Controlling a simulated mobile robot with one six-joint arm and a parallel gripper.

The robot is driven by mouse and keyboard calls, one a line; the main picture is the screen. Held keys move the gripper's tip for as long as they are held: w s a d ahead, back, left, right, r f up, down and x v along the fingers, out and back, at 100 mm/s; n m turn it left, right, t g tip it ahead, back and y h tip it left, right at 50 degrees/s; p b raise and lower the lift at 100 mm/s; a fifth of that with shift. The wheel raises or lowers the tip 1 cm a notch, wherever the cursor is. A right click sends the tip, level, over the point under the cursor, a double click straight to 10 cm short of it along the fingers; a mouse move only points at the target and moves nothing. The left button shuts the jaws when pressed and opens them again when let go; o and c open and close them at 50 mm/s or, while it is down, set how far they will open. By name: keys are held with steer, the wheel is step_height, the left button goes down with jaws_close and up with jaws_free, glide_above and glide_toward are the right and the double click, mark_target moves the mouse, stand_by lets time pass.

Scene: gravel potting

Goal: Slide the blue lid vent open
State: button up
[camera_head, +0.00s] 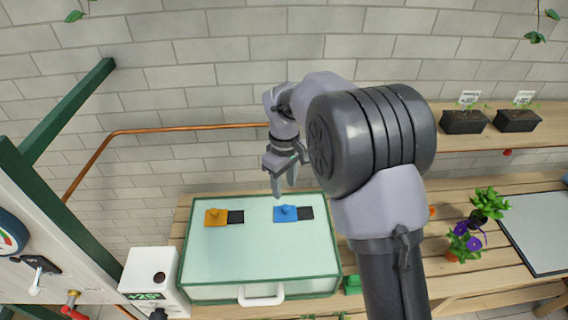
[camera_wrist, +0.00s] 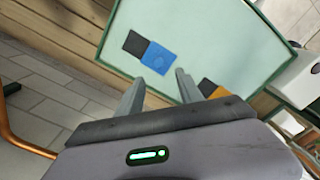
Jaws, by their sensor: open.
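The blue lid vent (camera_head: 286,213) is a small blue slide with a knob on the pale lid (camera_head: 255,255) of a green-framed box. A dark square opening (camera_head: 306,213) shows at its right. In the wrist view the blue vent (camera_wrist: 158,57) lies beyond the fingertips, with the dark square (camera_wrist: 134,43) beside it. My gripper (camera_head: 284,190) is open and empty, above the far edge of the lid near the blue vent. In the wrist view my gripper (camera_wrist: 158,82) shows its two fingers apart, touching nothing that I can see.
An orange vent (camera_head: 215,216) with its own dark square sits left of the blue one. A white handle (camera_head: 261,296) is at the box front. A white device (camera_head: 152,278) stands left, potted flowers (camera_head: 462,246) right. A copper pipe (camera_head: 190,129) runs behind.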

step_height(320, 180, up, 9)
steer(key=p, duration=0.1)
steer(key=shift+f+p, duration=0.15)
steer(key=shift+p, duration=0.15)
steer(key=s+d+r+m+t+y+b, duration=0.1)
steer(key=s+d+m+b, duration=0.25)
steer(key=s+b, duration=0.2)
steer(key=s+d+r+m+t+b, duration=0.1)
steer(key=s+d+m+t+b, duration=0.15)
steer(key=s+d+b, duration=0.35)
steer(key=s+d+f+m+t+b, duration=0.1)
steer(key=s+f+m, duration=0.3)
steer(key=s, duration=0.4)
steer(key=s+d+f+m+t+y+b, duration=0.1)
steer(key=s+f+m+b, duration=0.3)
steer(key=s, duration=0.4)
steer(key=shift+s+d+f+m+b, duration=0.3)
steer(key=shift+f+b, duration=0.05)
steer(key=shift+f, duration=0.35)
